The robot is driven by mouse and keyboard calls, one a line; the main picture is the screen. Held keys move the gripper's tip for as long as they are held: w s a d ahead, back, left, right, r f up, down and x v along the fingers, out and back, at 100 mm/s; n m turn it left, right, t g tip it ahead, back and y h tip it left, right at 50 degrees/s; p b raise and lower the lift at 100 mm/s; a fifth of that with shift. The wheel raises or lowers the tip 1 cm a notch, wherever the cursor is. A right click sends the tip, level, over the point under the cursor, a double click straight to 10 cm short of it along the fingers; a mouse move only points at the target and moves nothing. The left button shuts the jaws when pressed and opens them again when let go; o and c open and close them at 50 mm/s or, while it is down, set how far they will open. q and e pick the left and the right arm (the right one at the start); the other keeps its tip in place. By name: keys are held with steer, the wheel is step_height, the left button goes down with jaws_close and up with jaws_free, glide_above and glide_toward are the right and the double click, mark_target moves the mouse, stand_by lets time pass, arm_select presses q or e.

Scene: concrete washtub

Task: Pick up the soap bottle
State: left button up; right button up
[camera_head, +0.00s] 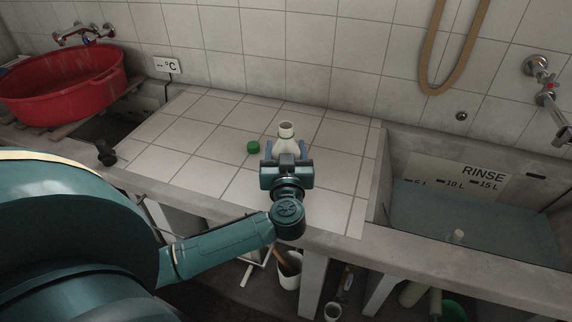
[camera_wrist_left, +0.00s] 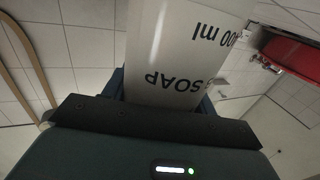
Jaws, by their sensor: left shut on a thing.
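The soap bottle (camera_head: 286,138) is white with an open, capless neck and stands upright on the white tiled counter (camera_head: 215,125). My left gripper (camera_head: 286,153) is shut on it, with one blue finger on each side. In the left wrist view the bottle (camera_wrist_left: 185,50) fills the middle, with "SOAP" and "00 ml" printed on it, upside down. Its lower part is hidden behind the gripper in the head view, so I cannot tell whether its base touches the tiles. A green cap (camera_head: 253,147) lies on the tiles just left of the bottle. My right gripper is not in view.
A red basin (camera_head: 62,88) sits at the back left. A water-filled sink (camera_head: 470,220) marked "RINSE" lies to the right, with a small pale object in it.

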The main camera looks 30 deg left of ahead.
arm_select(q)
steer(key=c, duration=0.5)
steer(key=shift+r, duration=0.1)
steer(key=shift+c, duration=0.2)
